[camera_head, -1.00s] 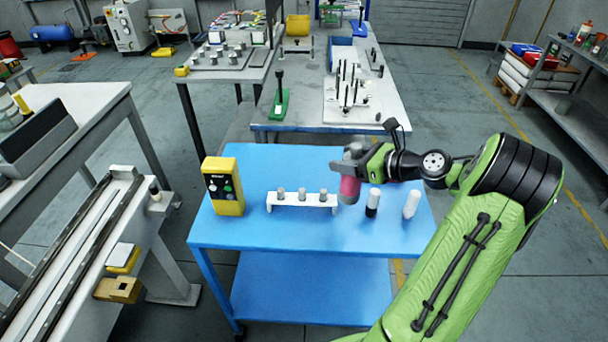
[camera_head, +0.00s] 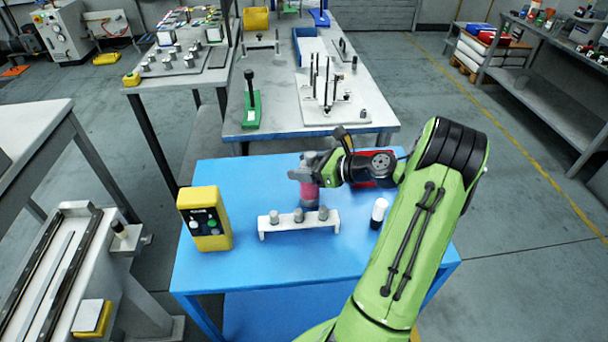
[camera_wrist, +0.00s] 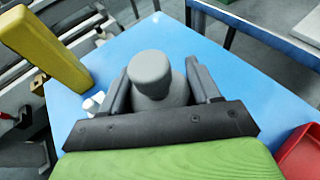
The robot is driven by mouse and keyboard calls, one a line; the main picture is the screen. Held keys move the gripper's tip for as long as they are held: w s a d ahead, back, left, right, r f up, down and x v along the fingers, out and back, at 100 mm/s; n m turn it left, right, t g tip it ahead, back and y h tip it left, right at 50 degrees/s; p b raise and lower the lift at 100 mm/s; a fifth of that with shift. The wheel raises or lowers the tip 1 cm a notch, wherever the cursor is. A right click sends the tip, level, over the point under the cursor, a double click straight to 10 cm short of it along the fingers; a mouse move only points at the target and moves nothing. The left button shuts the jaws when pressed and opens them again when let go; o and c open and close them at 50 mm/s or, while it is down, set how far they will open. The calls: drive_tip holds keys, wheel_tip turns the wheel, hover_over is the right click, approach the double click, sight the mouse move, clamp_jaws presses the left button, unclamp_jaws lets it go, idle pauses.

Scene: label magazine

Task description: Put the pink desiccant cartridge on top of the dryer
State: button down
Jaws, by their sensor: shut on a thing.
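The pink cartridge (camera_head: 309,195) has a grey top, which shows from above in the wrist view (camera_wrist: 152,75). My gripper (camera_head: 308,178) is shut on its upper part and holds it upright over the blue table, behind the right part of a low white rack. I cannot tell whether its lower end touches the table, as the rack partly hides it. No part is clearly marked as the dryer. A yellow box (camera_head: 205,220) with a dark panel stands left of the rack; it also shows in the wrist view (camera_wrist: 42,40).
The white rack (camera_head: 290,230) carries three grey-capped pieces. A white cylinder with a dark base (camera_head: 378,213) stands right of it, near my arm. A red tray (camera_wrist: 302,155) lies behind my gripper. The blue table (camera_head: 250,175) is clear at the back left.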

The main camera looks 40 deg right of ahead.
drive_tip(key=shift+f, duration=0.6)
drive_tip(key=shift+c, duration=1.1)
unclamp_jaws()
drive_tip(key=shift+s, duration=0.1)
